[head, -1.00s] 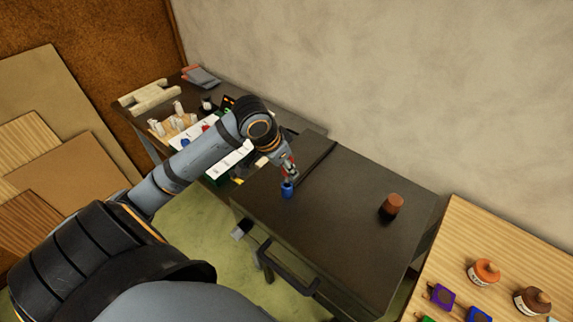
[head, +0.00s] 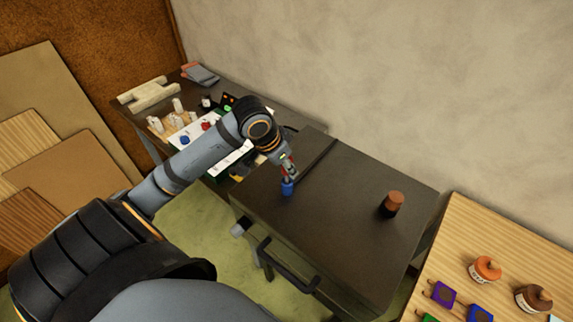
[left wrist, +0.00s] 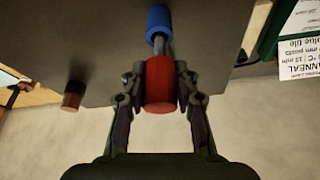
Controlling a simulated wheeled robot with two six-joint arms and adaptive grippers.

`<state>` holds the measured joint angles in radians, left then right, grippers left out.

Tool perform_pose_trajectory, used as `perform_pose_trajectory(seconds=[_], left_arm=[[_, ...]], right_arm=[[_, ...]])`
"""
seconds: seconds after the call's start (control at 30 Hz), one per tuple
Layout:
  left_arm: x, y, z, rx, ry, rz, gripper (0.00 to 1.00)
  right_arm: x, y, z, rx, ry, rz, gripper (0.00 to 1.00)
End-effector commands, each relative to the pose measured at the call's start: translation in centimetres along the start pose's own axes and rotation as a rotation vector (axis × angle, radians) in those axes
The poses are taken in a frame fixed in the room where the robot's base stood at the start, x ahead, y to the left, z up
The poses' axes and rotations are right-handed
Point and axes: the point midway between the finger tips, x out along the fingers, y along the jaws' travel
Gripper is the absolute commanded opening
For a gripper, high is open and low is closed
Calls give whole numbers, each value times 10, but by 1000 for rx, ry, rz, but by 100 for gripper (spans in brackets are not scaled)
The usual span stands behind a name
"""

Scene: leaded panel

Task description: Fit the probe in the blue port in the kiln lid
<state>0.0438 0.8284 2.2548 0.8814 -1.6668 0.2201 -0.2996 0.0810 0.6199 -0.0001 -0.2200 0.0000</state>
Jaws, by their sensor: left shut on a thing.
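The kiln lid (head: 330,215) is the dark flat top in the middle of the head view. The blue port (head: 287,188) stands up near its left side; it also shows at the top of the left wrist view (left wrist: 159,20). My left gripper (head: 287,168) is just above the port. In the left wrist view my left gripper (left wrist: 160,90) is shut on the red grip of the probe (left wrist: 161,88). The probe's grey metal shaft points at the blue port, and its end meets the port's opening; how deep it sits is hidden. My right gripper is not in view.
A brown and black cylinder (head: 392,204) stands on the lid's right side. A dark table (head: 300,122) with papers and small items is behind left. A wooden table (head: 450,255) with jars and coloured blocks is at right. The lid between is clear.

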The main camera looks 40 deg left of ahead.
Motion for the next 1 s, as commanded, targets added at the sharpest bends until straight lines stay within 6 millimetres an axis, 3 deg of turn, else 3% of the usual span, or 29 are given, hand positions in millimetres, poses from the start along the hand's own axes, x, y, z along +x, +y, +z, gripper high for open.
perform_pose_trajectory(seconds=[1.0], left_arm=[[24, 0, 10, -1, 0, 1, 0]], right_arm=[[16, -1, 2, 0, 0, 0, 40]])
